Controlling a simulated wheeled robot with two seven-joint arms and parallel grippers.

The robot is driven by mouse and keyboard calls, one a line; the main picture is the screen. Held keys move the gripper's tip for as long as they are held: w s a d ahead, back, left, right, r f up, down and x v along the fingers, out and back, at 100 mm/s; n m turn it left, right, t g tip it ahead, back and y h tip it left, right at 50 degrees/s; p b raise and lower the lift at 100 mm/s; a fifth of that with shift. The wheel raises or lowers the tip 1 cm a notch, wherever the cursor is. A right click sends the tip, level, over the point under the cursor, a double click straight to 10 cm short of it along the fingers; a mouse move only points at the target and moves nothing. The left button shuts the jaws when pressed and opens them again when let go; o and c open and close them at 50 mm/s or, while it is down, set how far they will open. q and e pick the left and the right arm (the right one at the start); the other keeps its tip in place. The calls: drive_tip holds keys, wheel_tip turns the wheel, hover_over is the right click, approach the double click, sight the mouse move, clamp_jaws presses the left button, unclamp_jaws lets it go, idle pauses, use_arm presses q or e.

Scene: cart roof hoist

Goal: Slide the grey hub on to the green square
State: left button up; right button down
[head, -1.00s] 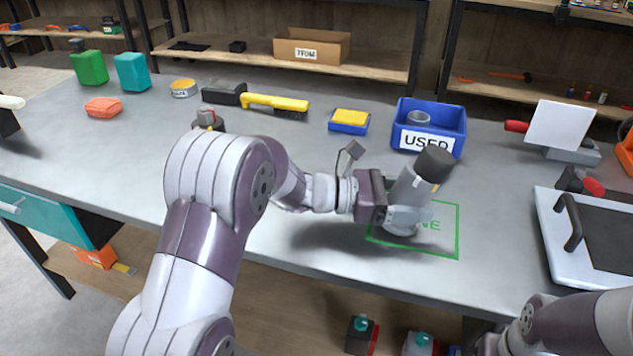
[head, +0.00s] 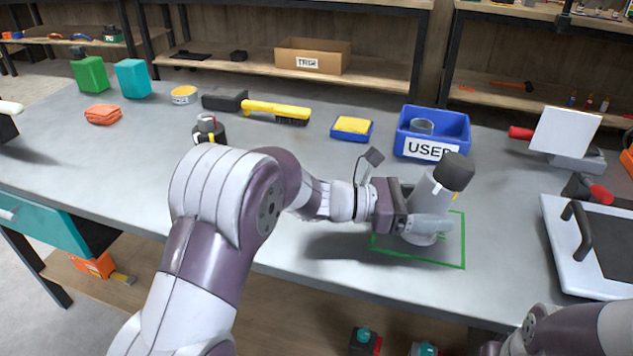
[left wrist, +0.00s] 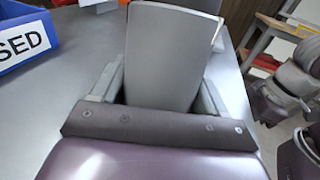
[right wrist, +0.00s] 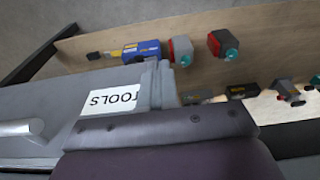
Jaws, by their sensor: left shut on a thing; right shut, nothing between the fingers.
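The grey hub (head: 428,203), a cylinder with a dark top (head: 455,172), stands with its lower end within the green square (head: 464,240) on the bench, leaning a little right in the head view. The square's left side and its lettering are mostly hidden by the hub and gripper. My left gripper (head: 423,226) is shut around the hub from the left, low down. The left wrist view shows the hub (left wrist: 170,55) between its fingers. My right gripper (right wrist: 160,82) is shut and empty in the right wrist view, by a drawer front labelled TOOLS (right wrist: 105,101).
The blue USED bin (head: 455,121) is behind the hub. A yellow-and-blue sponge (head: 351,127) and a yellow-handled brush (head: 275,110) lie farther left. A white tray (head: 556,235) with a black handle is at right. Bench is clear between hub and tray.

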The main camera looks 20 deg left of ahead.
sight(410, 200)
use_arm(q)
drive_tip(key=o, duration=1.5)
drive_tip(key=shift+w+f, duration=0.1)
drive_tip(key=shift+f, duration=0.3)
drive_tip(key=shift+o, duration=0.4)
drive_tip(key=shift+w+a, duration=0.1)
drive_tip(key=shift+w, duration=0.1)
drive_tip(key=shift+s+r, duration=0.1)
drive_tip(key=shift+r, duration=0.05)
drive_tip(key=b+v, duration=0.1)
drive_tip(key=v, duration=0.2)
drive_tip(key=r+v, duration=0.1)
drive_tip(key=v, duration=0.3)
drive_tip(key=shift+r+b, duration=0.15)
drive_tip(key=shift+b, duration=0.25)
drive_tip(key=shift+s+a+r, duration=0.1)
drive_tip(key=shift+a+r, duration=0.1)
drive_tip(key=shift+a, duration=0.25)
drive_tip(key=shift+a, duration=0.1)
